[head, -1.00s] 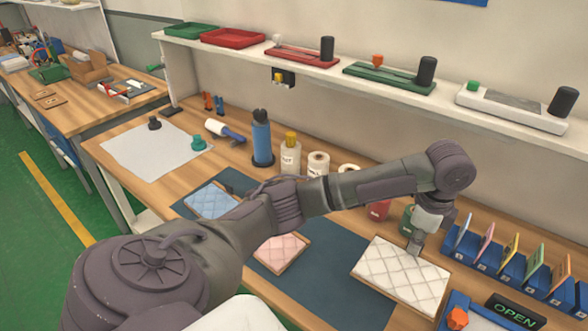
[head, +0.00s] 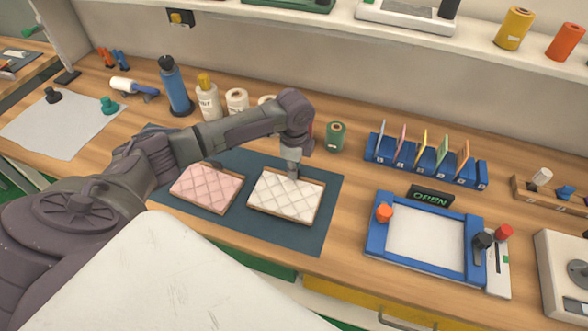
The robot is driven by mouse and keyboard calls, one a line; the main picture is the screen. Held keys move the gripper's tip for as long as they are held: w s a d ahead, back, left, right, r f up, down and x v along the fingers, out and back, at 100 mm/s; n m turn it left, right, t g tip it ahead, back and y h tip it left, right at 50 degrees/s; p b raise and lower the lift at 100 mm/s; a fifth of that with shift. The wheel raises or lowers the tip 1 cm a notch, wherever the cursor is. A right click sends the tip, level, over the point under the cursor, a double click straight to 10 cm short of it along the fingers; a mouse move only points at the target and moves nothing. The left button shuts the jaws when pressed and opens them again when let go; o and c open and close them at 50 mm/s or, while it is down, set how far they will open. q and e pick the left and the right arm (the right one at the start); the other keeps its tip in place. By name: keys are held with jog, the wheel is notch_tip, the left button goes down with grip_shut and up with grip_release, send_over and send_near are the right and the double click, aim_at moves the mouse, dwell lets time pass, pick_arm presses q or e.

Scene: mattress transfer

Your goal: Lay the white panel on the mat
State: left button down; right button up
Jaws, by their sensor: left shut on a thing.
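The white quilted panel (head: 280,203) with wooden edges is over the right part of the dark blue mat (head: 285,236). I cannot tell whether it rests fully on the mat or hangs just above it. My left gripper (head: 292,173) is shut on the white panel at its far edge, pointing down; the fingertips are small and partly hidden. A pink quilted panel (head: 207,186) lies on the mat to the left of the white one, with a gap between them. My right gripper is not in view.
Bottles and rolls, among them a blue bottle (head: 174,86) and a green roll (head: 336,136), stand behind the mat. A blue frame (head: 463,235), an OPEN sign (head: 430,196) and a blue rack (head: 425,170) are on the right. Bare table separates mat and frame.

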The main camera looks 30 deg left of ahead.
pick_arm(q)
jog(key=shift+f, duration=0.65)
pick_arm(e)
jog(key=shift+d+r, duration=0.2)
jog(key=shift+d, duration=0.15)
pick_arm(q)
jog(key=c, duration=1.3)
grip_release()
jog(key=shift+f, duration=0.1)
notch_tip(320, 180, up, 12)
jog(key=shift+w+r+b, duration=0.1)
jog(key=shift+b, duration=0.7)
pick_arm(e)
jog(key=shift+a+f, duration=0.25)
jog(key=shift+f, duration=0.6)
